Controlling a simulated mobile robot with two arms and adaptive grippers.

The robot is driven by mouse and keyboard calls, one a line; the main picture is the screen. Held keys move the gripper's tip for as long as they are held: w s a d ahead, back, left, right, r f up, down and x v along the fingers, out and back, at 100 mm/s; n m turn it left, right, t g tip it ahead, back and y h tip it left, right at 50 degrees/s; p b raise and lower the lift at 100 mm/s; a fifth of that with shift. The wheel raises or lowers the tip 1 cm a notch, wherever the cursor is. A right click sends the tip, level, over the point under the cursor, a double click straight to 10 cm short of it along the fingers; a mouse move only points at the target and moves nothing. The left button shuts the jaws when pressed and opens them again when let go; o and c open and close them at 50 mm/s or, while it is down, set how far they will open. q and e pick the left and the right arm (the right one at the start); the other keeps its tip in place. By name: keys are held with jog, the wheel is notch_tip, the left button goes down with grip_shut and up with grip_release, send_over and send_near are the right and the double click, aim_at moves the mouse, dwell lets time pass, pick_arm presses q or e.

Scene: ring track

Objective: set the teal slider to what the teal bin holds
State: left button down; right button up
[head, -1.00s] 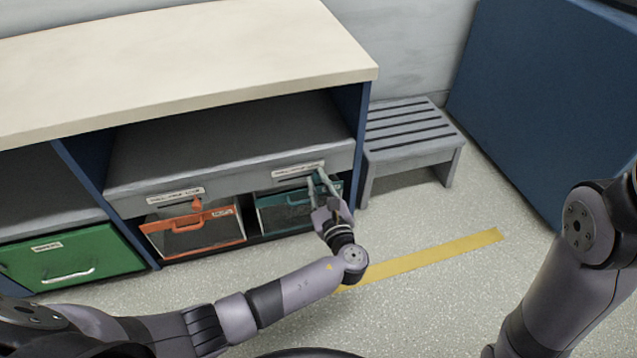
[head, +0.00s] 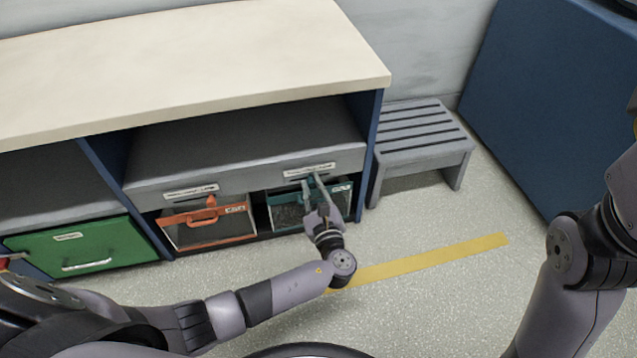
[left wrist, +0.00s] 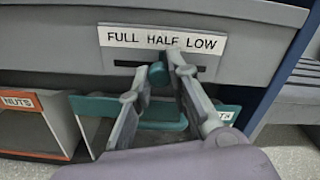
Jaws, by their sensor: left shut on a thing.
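The teal slider (left wrist: 157,75) is a small knob in a dark slot under a white label (left wrist: 163,40) reading FULL, HALF, LOW. It sits roughly under HALF. My left gripper (left wrist: 160,72) is shut on it; in the head view the left gripper (head: 312,184) reaches the slot from the front. The teal bin (head: 340,195) stands below the slot, partly hidden by my fingers. Grey contents show behind its front; their level is hard to tell. In the left wrist view its label is mostly covered. My right arm shows at the right, its gripper out of view.
An orange bin (head: 238,234) labelled NUTS stands to the left, with an orange slider (head: 211,202) above it. A green drawer (head: 40,246) is farther left. A grey step stool (head: 425,135) stands right of the cabinet. The floor in front is clear, with a yellow stripe (head: 430,262).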

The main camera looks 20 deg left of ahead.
pick_arm(q)
jog(key=c, duration=1.5)
grip_release()
jog(key=v, duration=0.7)
jog(key=shift+s+d, duration=0.15)
jog(key=shift+s, duration=0.05)
